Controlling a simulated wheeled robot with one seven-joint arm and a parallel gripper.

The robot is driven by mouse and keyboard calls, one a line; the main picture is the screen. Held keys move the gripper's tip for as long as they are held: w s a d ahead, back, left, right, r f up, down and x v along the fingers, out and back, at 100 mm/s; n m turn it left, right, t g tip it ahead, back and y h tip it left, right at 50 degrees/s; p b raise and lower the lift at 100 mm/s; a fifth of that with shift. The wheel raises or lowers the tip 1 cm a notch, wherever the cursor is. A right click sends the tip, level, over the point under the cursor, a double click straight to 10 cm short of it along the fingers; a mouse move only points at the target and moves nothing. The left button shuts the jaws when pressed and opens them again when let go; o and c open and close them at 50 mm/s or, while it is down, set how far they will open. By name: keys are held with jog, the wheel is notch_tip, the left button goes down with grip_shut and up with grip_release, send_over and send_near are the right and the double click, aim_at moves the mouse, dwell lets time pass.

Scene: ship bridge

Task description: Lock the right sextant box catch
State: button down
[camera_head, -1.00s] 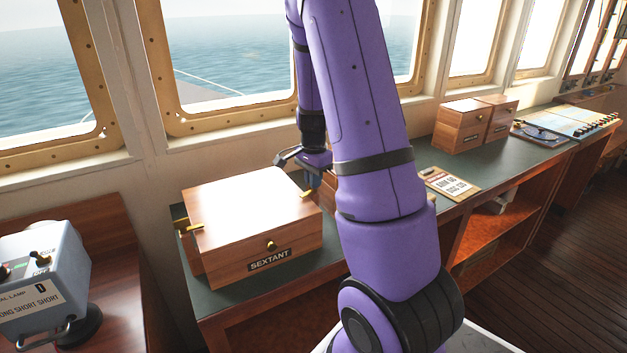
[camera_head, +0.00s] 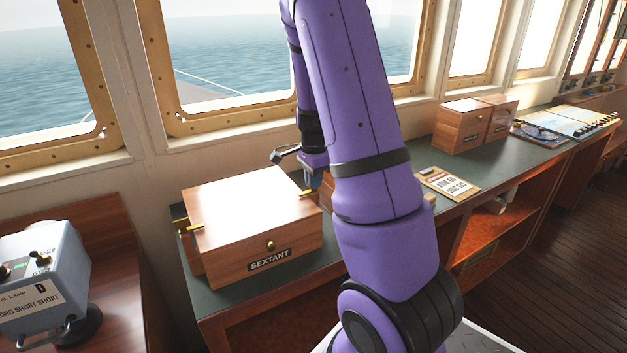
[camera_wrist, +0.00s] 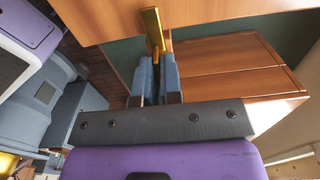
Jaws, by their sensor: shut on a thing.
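The wooden sextant box (camera_head: 265,215) sits closed on the green counter top, with a brass knob and a SEXTANT label on its front. The right catch (camera_head: 307,193) is a small brass bar at the box's right side. My gripper (camera_head: 312,178) is at that right side, partly hidden by my arm. In the wrist view, the brass catch (camera_wrist: 152,28) reaches down to between the blue fingertips of my gripper (camera_wrist: 160,75), which are shut on it. The box's side (camera_wrist: 215,18) shows behind. The left catch (camera_head: 190,227) is a brass bar at the box's left side.
A clipboard (camera_head: 446,184) lies on the counter right of my arm. Two wooden drawer boxes (camera_head: 462,127) and a chart (camera_head: 565,122) are farther along. A grey signal lamp (camera_head: 45,285) stands at the left. Windows run behind the counter.

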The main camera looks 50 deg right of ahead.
jog(key=c, duration=1.3)
grip_release()
notch_tip(320, 180, up, 11)
jog(key=shift+f, duration=0.1)
jog(key=s+a+r+n+t, duration=0.2)
jog(key=a+r+n, duration=0.4)
jog(key=a, duration=0.3)
jog(key=s+a+r+n+t, duration=0.1)
jog(key=s+a+r+n, duration=0.3)
jog(key=s+a+n, duration=0.4)
jog(key=s+a+r+n+t, duration=0.2)
jog(key=s+a+r+n, duration=0.1)
jog(key=s+a+n, duration=0.4)
jog(key=shift+s+a+r+n, duration=0.4)
jog(key=shift+s+a, duration=0.3)
jog(key=shift+a, duration=0.5)
